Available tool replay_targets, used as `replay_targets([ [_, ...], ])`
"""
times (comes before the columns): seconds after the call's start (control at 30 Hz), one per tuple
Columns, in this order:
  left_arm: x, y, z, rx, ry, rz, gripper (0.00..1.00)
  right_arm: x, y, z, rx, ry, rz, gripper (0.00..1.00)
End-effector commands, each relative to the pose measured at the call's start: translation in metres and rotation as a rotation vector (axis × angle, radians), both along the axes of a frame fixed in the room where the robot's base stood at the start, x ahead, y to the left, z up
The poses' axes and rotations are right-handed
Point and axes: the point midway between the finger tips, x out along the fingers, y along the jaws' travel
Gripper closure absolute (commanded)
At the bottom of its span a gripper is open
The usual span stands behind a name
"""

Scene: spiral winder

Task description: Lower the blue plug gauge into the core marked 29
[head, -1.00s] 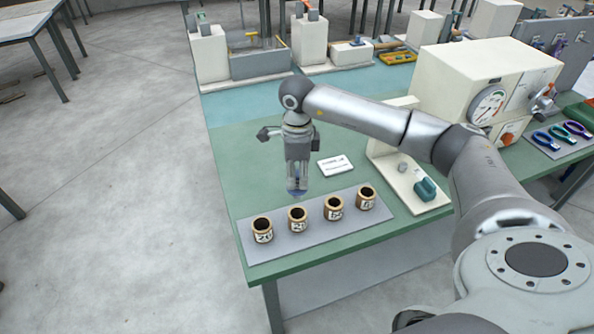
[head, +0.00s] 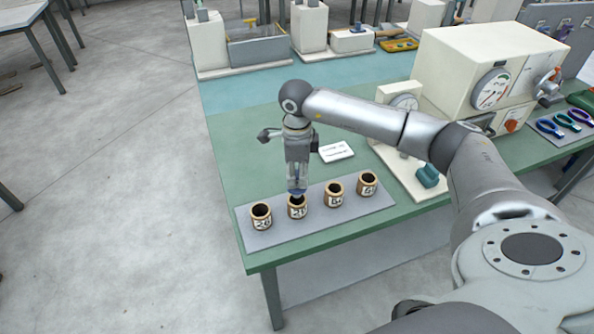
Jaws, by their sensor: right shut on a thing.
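My right gripper (head: 297,186) points straight down right over this core. It is shut on the blue plug gauge (head: 297,192), of which only a little blue shows at the fingertips. I cannot tell whether its lower end is inside the bore. My left gripper is not in view.
Other cores stand close by: one at left (head: 261,217) and two at right (head: 335,195) (head: 367,185). A white card (head: 336,152) lies behind the plate. A cream machine with a dial (head: 480,70) stands at right. The green table top is clear at left.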

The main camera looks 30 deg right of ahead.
Motion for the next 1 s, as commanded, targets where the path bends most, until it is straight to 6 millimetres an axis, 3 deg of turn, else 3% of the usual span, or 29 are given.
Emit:
replay_targets([
  [0.6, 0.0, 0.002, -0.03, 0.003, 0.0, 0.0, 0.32, 0.0, 0.0, -0.046, 0.0, 0.0, 0.0, 0.97],
  [1.0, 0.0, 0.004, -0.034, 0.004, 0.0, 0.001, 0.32, 0.0, 0.0, -0.05, -0.001, -0.001, 0.0, 0.97],
])
